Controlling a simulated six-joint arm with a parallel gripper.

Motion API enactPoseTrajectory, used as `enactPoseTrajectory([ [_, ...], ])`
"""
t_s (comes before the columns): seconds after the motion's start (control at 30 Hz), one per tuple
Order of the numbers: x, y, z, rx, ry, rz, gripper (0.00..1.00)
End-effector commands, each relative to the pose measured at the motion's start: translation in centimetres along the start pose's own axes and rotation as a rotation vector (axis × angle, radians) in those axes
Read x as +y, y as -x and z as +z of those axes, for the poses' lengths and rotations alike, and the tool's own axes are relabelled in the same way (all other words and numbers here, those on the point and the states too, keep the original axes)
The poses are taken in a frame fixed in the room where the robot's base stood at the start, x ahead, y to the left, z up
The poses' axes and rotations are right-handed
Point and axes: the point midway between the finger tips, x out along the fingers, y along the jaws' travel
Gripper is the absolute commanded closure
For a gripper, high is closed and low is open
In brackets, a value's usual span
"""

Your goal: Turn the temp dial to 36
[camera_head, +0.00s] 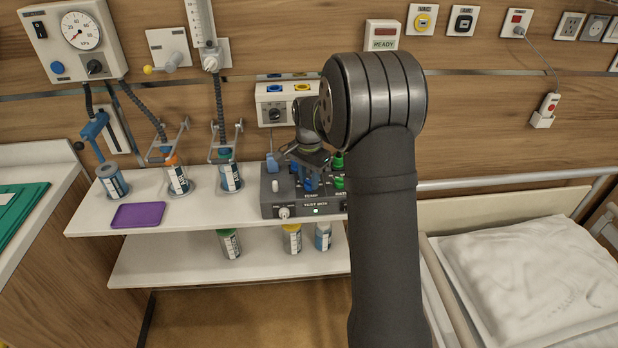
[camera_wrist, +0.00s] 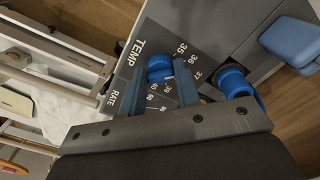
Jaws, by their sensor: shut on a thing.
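The grey test box (camera_head: 270,208) stands on the upper shelf in the head view, with a blue temp dial (camera_head: 310,184) on its sloped face. In the wrist view the blue dial (camera_wrist: 159,66) sits beside the TEMP label, with the numbers 35, 36 and 37 printed around it. My gripper (camera_wrist: 158,82) is shut on this dial, one finger on each side. The dial's pointer is hidden or too small to read, so I cannot tell its setting. In the head view my arm and wrist cover part of the box.
Blue connectors (camera_wrist: 234,82) stand beside the dial in the wrist view. Green parts (camera_head: 338,183) sit right of the dial. Bottles (camera_head: 178,178) and a purple tray (camera_head: 138,215) are to the left on the shelf. A bed (camera_head: 530,265) is at right.

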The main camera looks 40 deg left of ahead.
Motion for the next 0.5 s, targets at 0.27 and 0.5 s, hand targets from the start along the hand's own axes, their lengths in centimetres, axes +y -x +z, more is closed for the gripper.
enactPoseTrajectory([
  [0.27, -0.04, 0.1, -0.06, 0.002, -0.011, -0.002, 0.93],
  [0.5, -0.03, 0.1, -0.06, 0.002, -0.01, -0.002, 0.55],
])
